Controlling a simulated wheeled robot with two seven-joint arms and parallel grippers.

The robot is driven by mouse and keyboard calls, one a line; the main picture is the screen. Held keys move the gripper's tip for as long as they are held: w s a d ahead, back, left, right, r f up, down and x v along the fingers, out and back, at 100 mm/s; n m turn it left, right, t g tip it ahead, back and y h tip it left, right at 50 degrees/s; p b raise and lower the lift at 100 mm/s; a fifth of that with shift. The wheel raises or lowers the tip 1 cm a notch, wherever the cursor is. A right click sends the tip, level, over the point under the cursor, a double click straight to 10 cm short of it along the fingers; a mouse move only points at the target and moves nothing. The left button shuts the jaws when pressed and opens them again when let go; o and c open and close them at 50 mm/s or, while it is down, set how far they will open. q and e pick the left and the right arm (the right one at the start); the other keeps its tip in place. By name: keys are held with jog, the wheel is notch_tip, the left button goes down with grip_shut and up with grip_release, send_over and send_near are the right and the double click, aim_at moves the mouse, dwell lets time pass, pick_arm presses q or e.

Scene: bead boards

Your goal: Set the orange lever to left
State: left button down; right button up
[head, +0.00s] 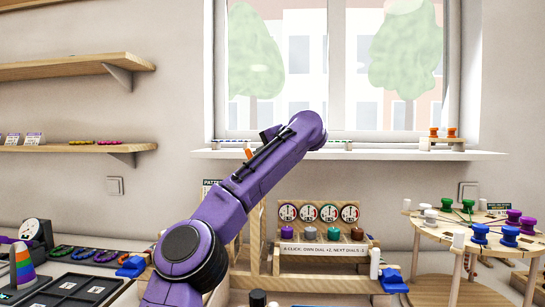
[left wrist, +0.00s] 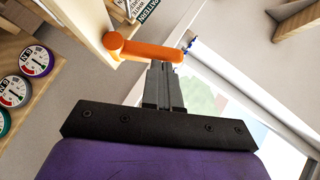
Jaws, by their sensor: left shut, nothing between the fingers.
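The orange lever (left wrist: 148,50) shows in the left wrist view as a bar with a round hub at its left end, mounted on a pale wooden post (left wrist: 82,22). My left gripper (left wrist: 164,68) is shut and empty; its fingertips are right at the lever's side, near the free end. Whether they touch it I cannot tell. In the head view only a small bit of the orange lever (head: 248,154) shows beside my purple arm, which hides most of the wooden frame (head: 257,235). The left fingertips are not clear there. My right gripper is not in view.
A panel of several dials (head: 320,213) with coloured knobs stands right of my arm. A round table (head: 437,236) with coloured spools is at the right. A window sill (head: 380,155) runs behind. Dark trays (head: 75,290) lie at the lower left.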

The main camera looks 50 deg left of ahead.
pick_arm(q)
jog(key=shift+s+a+n+t+h, duration=0.3)
jog(key=shift+s+a+n+h, duration=0.15)
jog(key=shift+n+h, duration=0.2)
dwell(0.4)
jog(key=w+r+p+v, duration=0.1)
jog(key=w+v, duration=0.2)
jog(key=v, duration=1)
jog(key=shift+p, duration=0.4)
jog(key=shift+s+a, duration=0.1)
jog(key=shift+a, duration=0.1)
